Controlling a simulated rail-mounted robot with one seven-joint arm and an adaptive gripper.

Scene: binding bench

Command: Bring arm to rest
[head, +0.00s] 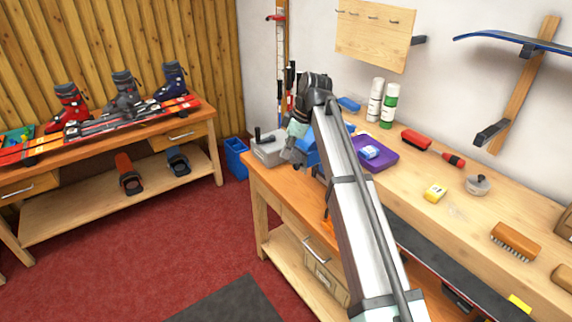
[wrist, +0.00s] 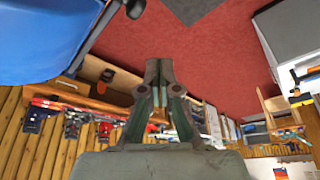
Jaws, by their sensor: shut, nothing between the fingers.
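My arm reaches out over the left end of the workbench (head: 430,215) in the head view. My gripper (head: 290,157) is at the arm's far end, near the bench's left edge, and its fingertips are small there. In the wrist view my gripper (wrist: 158,65) has its two fingers together at the tips, with nothing between them. Red carpet (wrist: 190,60) lies beyond the fingers in that view. The arm hides part of the bench and the purple tray.
A grey container (head: 268,150) and a blue thing (head: 311,148) are close to my gripper. The purple tray (head: 386,165) is right of the arm. Bottles (head: 389,106) and brushes (head: 515,242) stand or lie on the bench. A second bench (head: 105,150) holds boots and skis; carpet (head: 150,255) between is clear.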

